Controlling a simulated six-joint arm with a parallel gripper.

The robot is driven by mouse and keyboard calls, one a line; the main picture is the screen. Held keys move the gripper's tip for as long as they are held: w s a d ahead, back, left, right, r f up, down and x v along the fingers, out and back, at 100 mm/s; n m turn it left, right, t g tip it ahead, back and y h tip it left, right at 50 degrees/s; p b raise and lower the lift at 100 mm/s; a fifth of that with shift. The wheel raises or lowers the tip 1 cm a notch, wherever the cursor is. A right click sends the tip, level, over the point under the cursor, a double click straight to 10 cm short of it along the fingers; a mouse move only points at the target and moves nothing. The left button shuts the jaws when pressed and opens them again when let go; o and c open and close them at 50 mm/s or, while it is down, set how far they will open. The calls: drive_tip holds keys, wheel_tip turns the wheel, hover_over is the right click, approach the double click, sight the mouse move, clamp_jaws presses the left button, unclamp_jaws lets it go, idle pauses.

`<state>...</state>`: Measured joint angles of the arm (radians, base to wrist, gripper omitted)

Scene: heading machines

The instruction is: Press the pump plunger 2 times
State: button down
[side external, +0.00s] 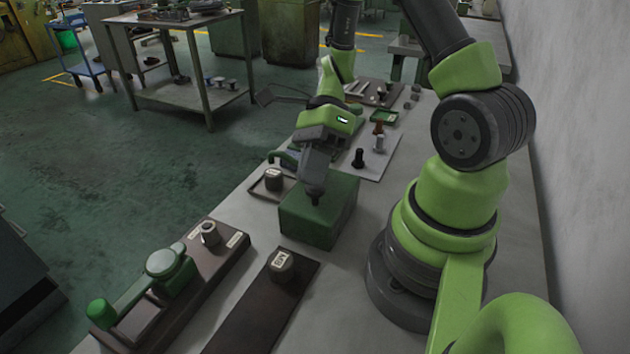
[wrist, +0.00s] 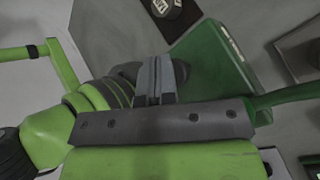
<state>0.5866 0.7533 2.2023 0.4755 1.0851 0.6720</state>
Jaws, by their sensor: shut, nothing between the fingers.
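A green box-shaped pump body (side external: 322,222) stands on the bench in the side view, and its green top and side also show in the wrist view (wrist: 212,55). A dark, round-headed piece (side external: 315,193), apparently the plunger, stands up from its top. My gripper (side external: 314,182) points down over the box, shut and empty, with its tip at that dark head. I cannot tell whether they touch or how far the plunger is down.
A small tray with a dark knob (side external: 274,180) is just left of the box. A dark board with a labelled knob (side external: 281,265) and a green-handled lever fixture (side external: 165,262) are in front. A black peg (side external: 358,157) stands on a plate behind. Bare bench lies between them.

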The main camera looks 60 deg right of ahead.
drive_tip(key=shift+f, duration=0.65)
idle(0.7)
drive_tip(key=shift+r, duration=0.1)
drive_tip(key=shift+s+r, duration=0.15)
drive_tip(key=shift+r, duration=1.05)
drive_tip(key=shift+r, duration=0.1)
drive_tip(key=shift+r, duration=2.4)
wheel_tip(320, 180, up, 4)
drive_tip(key=shift+r, duration=0.25)
idle(0.3)
